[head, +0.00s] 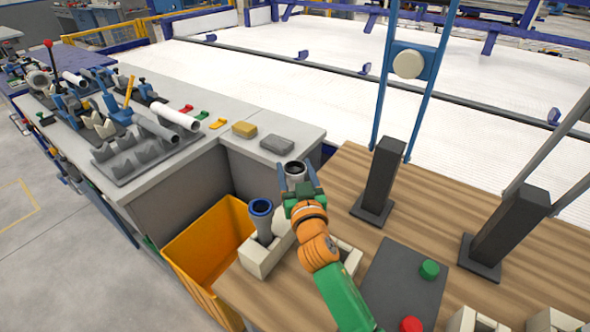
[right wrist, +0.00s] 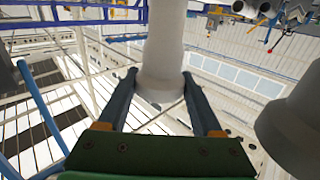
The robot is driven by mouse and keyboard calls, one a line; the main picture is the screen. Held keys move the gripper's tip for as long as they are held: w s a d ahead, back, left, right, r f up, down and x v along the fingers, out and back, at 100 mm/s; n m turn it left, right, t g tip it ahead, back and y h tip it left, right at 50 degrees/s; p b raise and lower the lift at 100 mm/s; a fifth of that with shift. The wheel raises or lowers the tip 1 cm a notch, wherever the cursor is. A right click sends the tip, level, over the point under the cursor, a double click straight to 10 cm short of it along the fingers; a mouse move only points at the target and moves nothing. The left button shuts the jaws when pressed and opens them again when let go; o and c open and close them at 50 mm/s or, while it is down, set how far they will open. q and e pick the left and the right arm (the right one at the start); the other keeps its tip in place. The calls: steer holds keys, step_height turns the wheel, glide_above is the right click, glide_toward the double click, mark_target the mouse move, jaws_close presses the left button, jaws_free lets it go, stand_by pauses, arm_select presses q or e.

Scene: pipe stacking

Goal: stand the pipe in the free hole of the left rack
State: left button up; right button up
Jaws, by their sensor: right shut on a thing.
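The held pipe (head: 294,168) is pale grey with a dark open top. My right gripper (head: 300,187) is shut on it, above the table's back left part. In the right wrist view the pipe (right wrist: 165,45) stands between the two fingers (right wrist: 165,95). The left rack (head: 262,262) is a beige block at the table's left edge. A grey pipe with a blue rim (head: 261,222) stands in it. The rack's free hole is not clearly visible; my arm and gripper hide part of that area. A large grey pipe shape (right wrist: 295,125) shows at the right wrist view's right edge. My left gripper is out of view.
Another beige block part (head: 348,257) shows behind my arm. A dark panel (head: 395,280) has a green button (head: 429,269) and a red button (head: 411,325). Two black posts (head: 382,175) (head: 510,230) stand behind. An orange bin (head: 205,245) is at left.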

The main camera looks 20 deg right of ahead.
steer(key=shift+f+b, duration=0.8)
steer(key=shift+f, duration=0.15)
steer(key=o, duration=1.4)
steer(key=shift+s+a+b, duration=0.2)
steer(key=shift+s+a, duration=0.05)
steer(key=shift+s, duration=1.5)
steer(key=shift+s+a+b, duration=0.2)
steer(key=shift+s, duration=1.55)
